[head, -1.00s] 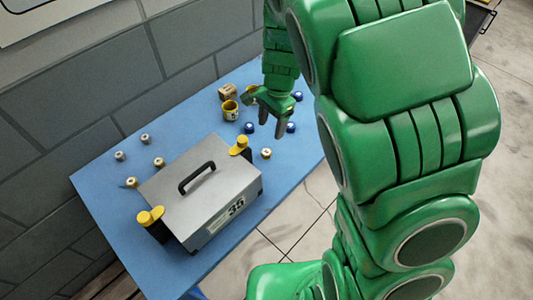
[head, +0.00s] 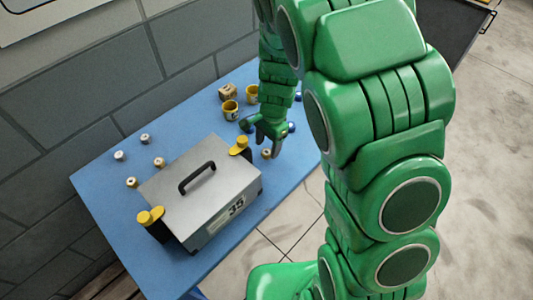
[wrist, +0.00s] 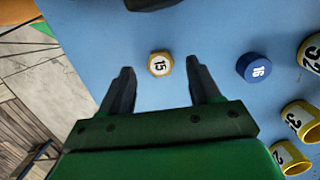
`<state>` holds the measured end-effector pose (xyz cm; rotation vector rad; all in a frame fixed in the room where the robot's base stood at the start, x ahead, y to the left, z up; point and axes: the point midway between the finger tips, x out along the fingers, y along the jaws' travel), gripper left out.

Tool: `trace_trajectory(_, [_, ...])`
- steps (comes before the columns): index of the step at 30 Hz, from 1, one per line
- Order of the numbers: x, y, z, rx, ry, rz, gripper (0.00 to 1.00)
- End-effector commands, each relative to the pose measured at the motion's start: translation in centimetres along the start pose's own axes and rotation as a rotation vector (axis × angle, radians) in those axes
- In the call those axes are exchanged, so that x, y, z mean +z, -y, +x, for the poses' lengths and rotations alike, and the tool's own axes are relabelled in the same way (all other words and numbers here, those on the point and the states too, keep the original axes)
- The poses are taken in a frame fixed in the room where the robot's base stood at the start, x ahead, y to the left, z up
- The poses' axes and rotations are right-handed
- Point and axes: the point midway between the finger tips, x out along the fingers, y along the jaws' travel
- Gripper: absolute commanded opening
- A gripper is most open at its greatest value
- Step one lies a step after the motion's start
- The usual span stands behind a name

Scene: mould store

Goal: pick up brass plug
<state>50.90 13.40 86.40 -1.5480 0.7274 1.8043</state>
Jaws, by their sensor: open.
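A brass plug (wrist: 159,64) with a white top marked 15 stands on the blue table. It lies between the tips of my open gripper (wrist: 160,72) in the wrist view, with a gap to each finger. In the head view this brass plug (head: 266,154) is at the right of the grey case, just beside the fingertips of my gripper (head: 262,140). The gripper is empty. Two more brass-coloured plugs, one (head: 159,162) and another (head: 131,182), stand left of the case.
The grey case (head: 215,190) with yellow-topped clamps stands close by. A blue plug (wrist: 254,67) marked 16 is right of the fingers in the wrist view. Yellow cups (head: 230,110) stand behind. Two grey plugs (head: 119,155) are at the table's far left.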

Motion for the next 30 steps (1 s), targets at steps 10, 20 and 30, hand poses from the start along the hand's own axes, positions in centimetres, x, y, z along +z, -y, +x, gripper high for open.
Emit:
trace_trajectory(10, [0.0, 0.1, 2.2, -0.001, -0.002, -0.002, 0.63])
trace_trajectory(20, [0.0, 0.0, 2.1, -0.001, -0.002, -0.001, 0.30])
trace_trajectory(30, [0.0, 0.0, 2.1, -0.001, -0.002, -0.001, 0.00])
